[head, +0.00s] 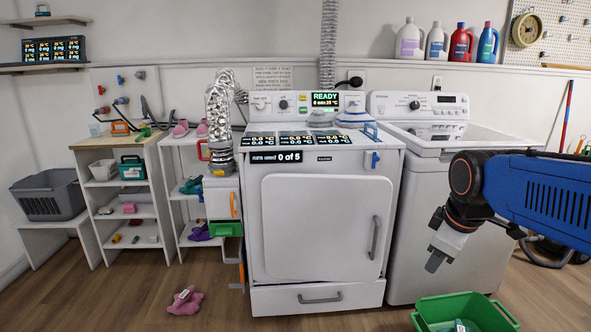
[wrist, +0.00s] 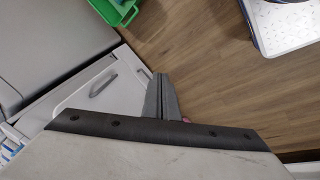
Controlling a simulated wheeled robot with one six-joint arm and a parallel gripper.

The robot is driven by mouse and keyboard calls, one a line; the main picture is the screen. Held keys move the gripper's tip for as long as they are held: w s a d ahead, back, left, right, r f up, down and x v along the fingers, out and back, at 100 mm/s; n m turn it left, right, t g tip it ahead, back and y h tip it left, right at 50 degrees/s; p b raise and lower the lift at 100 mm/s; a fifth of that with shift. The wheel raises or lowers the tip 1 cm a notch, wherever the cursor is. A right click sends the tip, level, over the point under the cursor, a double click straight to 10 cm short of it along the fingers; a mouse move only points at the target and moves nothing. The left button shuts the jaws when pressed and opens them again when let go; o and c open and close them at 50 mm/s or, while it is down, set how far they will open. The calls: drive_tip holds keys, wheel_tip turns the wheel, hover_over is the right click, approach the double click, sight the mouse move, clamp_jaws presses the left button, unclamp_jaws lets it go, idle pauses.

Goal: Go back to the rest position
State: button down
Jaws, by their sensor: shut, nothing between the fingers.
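My gripper (head: 434,262) hangs at the end of my blue arm on the right of the head view, pointing down. Floor and a white appliance front show past the fingertips.
A white dryer (head: 325,225) with its door shut stands in the middle, and a white washer (head: 415,265) stands to its right. A green crate (head: 430,316) is on the floor at lower right. A pink item (head: 185,301) lies on the floor. Shelves (head: 125,195) stand left.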

drive_tip(key=s+a+f+m, duration=0.1)
drive_tip(key=s+f+m, duration=0.35)
drive_tip(key=s, duration=0.25)
drive_tip(key=s+f+m, duration=0.3)
drive_tip(key=s+m, duration=0.2)
drive_tip(key=s, duration=0.2)
drive_tip(key=t+h, duration=0.1)
drive_tip(key=t, duration=1.3)
approach(386, 198)
drive_tip(key=shift+m, duration=0.35)
drive_tip(key=w, duration=0.2)
drive_tip(key=w+d+f, duration=0.1)
drive_tip(key=w, duration=0.3)
drive_tip(key=shift+w+d+f, duration=0.2)
drive_tip(key=shift+d+f, duration=0.1)
drive_tip(key=shift+f, duration=0.05)
drive_tip(key=shift+w, duration=0.1)
drive_tip(key=w, duration=0.7)
drive_tip(key=shift+d, duration=0.3)
